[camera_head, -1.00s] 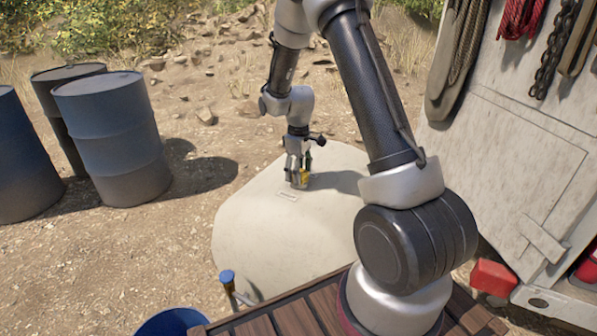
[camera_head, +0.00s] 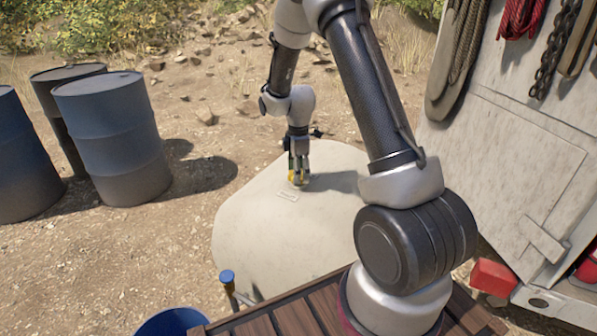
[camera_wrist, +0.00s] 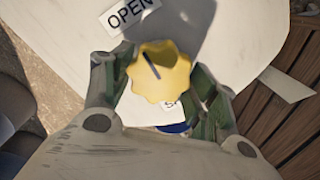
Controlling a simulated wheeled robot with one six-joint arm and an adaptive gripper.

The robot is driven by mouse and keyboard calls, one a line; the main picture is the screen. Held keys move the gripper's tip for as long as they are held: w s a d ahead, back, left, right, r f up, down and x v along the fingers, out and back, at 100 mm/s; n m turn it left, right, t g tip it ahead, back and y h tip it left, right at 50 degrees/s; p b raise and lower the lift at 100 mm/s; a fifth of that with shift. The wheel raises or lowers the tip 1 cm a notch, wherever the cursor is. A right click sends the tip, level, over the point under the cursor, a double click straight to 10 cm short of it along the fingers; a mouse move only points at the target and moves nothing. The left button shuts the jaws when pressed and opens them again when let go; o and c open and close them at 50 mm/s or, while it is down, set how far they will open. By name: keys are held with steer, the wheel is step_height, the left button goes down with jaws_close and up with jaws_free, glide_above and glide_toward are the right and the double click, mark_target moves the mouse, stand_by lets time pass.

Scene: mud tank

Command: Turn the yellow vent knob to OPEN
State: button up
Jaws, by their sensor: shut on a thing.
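The yellow vent knob (camera_wrist: 160,74) sits on top of the pale tank (camera_head: 262,245). It has a scalloped rim and a dark pointer line. In the wrist view the line slants toward the upper left, toward the OPEN label (camera_wrist: 130,12). A second label (camera_wrist: 171,104) is mostly hidden below the knob. My gripper (camera_wrist: 158,85) has its green-padded fingers on either side of the knob, shut on it. In the head view my gripper (camera_head: 299,177) points down at the tank top, with bits of yellow showing between the fingers.
Blue-grey drums (camera_head: 112,135) stand on the ground at left. A blue-capped pipe (camera_head: 228,278) and a blue bucket (camera_head: 172,322) are near the wooden deck (camera_head: 270,325). A pale panel with hanging ropes (camera_head: 520,130) stands at right.

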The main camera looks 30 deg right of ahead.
stand_by(0.4)
steer(key=o, duration=1)
step_height(320, 180, up, 12)
steer(key=shift+r, duration=0.1)
stand_by(0.3)
